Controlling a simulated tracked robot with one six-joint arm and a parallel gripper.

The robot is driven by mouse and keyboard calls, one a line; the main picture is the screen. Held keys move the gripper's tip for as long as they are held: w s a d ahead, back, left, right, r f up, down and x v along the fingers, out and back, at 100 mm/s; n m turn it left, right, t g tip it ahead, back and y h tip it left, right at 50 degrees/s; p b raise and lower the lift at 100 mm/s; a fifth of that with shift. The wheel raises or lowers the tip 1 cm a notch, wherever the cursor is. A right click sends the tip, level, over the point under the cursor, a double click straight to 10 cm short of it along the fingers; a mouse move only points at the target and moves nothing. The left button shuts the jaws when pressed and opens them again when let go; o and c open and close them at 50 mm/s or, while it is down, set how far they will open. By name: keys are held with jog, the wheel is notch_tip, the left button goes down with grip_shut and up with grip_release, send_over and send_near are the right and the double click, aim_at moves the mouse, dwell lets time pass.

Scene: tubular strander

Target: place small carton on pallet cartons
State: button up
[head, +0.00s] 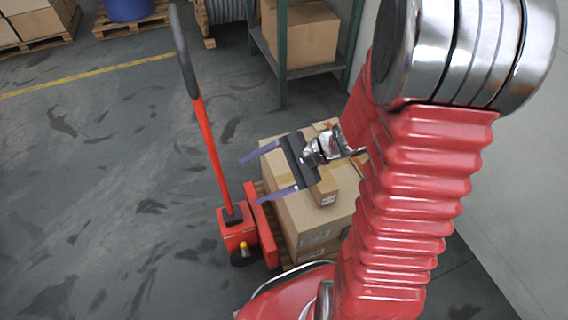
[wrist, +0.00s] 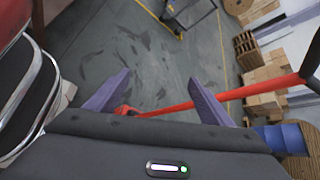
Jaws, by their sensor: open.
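A small brown carton (head: 326,190) with a white label sits on top of the larger pallet cartons (head: 309,222) in the head view. It is partly hidden behind my gripper. My gripper (head: 262,176) is open and empty, its two purple fingers spread apart and pointing left over the left edge of the carton stack. In the wrist view, my gripper (wrist: 157,92) shows nothing between its fingers but floor and part of a red handle. The small carton is not seen in the wrist view. My red arm hides the right side of the stack.
A red pallet jack (head: 237,229) with a tall handle (head: 209,147) stands left of the stack. A green shelf (head: 283,64) holding a carton (head: 300,37) stands behind. Loaded pallets (head: 33,40) are at the far left. The grey floor left of the jack is clear.

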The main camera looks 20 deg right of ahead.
jog(key=s+a+r+n+g+h, duration=0.2)
jog(key=s+r+n+g+h, duration=0.1)
jog(key=s+r+n+h, duration=0.45)
jog(key=s+d+r+n+t+h, duration=0.3)
jog(key=r+n, duration=0.3)
jog(key=r, duration=0.2)
jog(key=shift+d+n+t, duration=0.35)
jog(key=shift+d+t, duration=0.35)
jog(key=shift+t, duration=0.1)
jog(key=shift+r+h, duration=0.1)
jog(key=shift+h, duration=0.15)
jog(key=shift+c, duration=0.3)
